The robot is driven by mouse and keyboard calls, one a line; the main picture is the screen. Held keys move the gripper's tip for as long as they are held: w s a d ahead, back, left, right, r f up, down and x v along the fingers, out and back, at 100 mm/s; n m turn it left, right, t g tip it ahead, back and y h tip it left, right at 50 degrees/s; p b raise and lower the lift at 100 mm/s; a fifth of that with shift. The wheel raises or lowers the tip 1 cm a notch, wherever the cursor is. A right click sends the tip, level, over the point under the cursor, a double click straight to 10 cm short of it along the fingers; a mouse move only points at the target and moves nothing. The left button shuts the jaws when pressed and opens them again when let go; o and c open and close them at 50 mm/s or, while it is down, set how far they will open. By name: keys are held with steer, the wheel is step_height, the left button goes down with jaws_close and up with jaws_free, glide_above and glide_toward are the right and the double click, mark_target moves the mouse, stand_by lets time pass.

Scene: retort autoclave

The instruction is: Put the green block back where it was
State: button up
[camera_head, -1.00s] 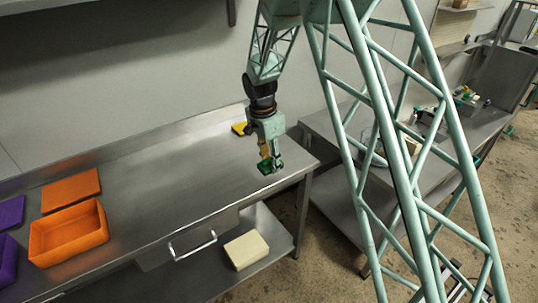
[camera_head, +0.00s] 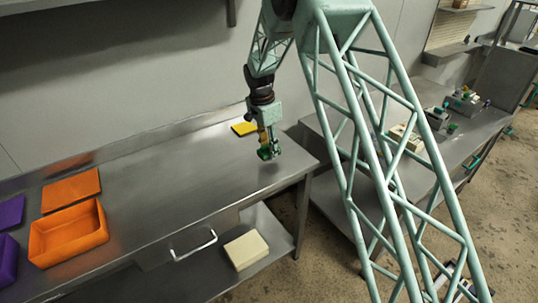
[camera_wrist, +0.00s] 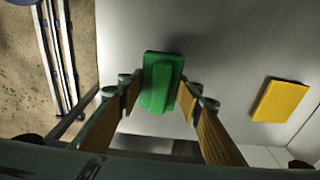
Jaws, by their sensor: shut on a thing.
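My gripper (camera_head: 266,149) is shut on the green block (camera_wrist: 161,83) above the right end of the steel table (camera_head: 190,180). In the wrist view, the block sits between the wooden-looking fingers of my gripper (camera_wrist: 160,100). In the head view the green block (camera_head: 265,154) is small and partly covered by the fingers. The metal top around it shows no other green block. A gap between block and table is hard to measure.
A flat yellow piece (camera_head: 243,128) lies at the table's back edge, left of my gripper. An orange bin (camera_head: 70,250), orange lid (camera_head: 70,190) and purple items stand at the left. A cream block (camera_head: 246,250) is on the lower shelf. A second bench (camera_head: 450,150) is at right.

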mark_target(266, 145)
steer(key=shift+w+f, duration=0.25)
steer(key=shift+w, duration=0.1)
steer(key=shift+f, duration=1.5)
steer(key=shift+f+b, duration=0.2)
steer(key=shift+b, duration=0.1)
steer(key=o, duration=0.8)
steer(key=shift+o, duration=0.2)
steer(key=shift+r, duration=0.2)
steer(key=shift+s+a+r+p, duration=0.15)
steer(key=shift+a+r+p, duration=0.05)
steer(key=shift+r, duration=1.8)
steer(key=shift+s+a+r+p, duration=0.15)
steer(key=shift+a+r, duration=0.05)
steer(key=shift+r, duration=1.75)
steer(key=shift+s+a+r+p, duration=0.15)
steer(key=shift+a+r+p, duration=0.05)
steer(key=shift+r, duration=1.8)
